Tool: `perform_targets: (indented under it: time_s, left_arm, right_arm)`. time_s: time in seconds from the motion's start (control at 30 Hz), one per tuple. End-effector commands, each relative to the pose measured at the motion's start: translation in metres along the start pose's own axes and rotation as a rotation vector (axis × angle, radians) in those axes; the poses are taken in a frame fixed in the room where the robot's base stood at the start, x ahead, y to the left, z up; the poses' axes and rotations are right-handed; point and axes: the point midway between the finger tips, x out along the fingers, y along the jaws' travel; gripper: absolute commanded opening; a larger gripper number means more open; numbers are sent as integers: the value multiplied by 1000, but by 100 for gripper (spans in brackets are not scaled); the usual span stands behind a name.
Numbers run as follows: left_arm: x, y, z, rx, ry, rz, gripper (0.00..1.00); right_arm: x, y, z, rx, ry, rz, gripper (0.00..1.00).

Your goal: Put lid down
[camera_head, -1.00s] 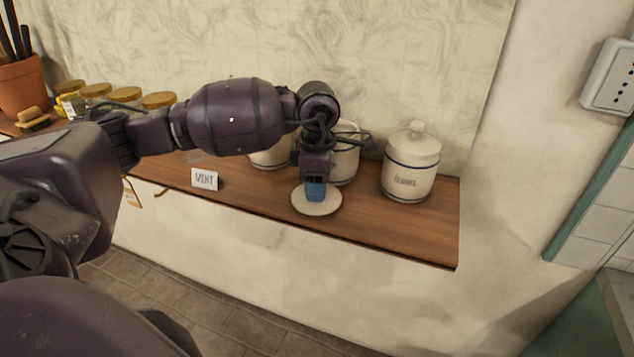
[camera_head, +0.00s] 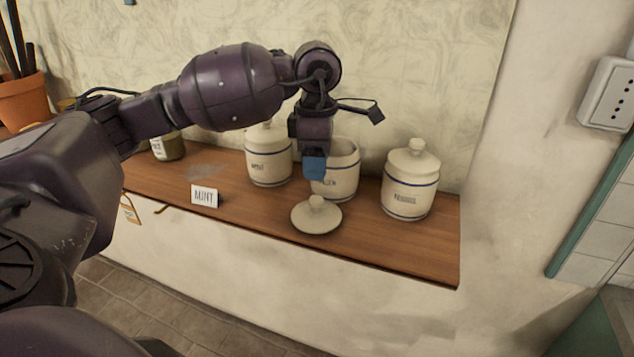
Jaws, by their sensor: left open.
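The cream lid (camera_head: 316,216) lies on the wooden counter (camera_head: 400,247), knob up, near the front edge. My left gripper (camera_head: 314,178) is open and empty above the lid's knob, with a gap between them. Its blue fingertips point down. Behind it stands a cream jar (camera_head: 342,178) with a blue band and no lid on it; the gripper hides part of its front. My right gripper is not in view.
A lidded jar (camera_head: 411,183) stands to the right and another lidded jar (camera_head: 267,158) to the left. A small MINT card (camera_head: 204,196) stands on the counter. A terracotta pot (camera_head: 24,103) is at the far left. The counter's right front is clear.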

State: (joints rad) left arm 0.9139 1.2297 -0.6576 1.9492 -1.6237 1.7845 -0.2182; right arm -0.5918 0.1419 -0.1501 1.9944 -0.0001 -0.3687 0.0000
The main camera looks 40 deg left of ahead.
Motion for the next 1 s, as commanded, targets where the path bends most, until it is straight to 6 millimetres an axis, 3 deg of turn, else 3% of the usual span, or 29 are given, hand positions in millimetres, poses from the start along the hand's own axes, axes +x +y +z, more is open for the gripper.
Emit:
perform_targets:
  time_s: [0.1, 0.3, 0.67, 1.0]
  left_arm:
    - [-15, 0, 0, 0, 0, 1, 56]
    - [-27, 0, 0, 0, 0, -1, 56]
    - [-28, 0, 0, 0, 0, -1, 56]
    - [-28, 0, 0, 0, 0, -1, 56]
  right_arm:
    - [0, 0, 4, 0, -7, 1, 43]
    - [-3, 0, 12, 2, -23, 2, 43]
    - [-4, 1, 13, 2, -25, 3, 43]
    - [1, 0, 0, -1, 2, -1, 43]
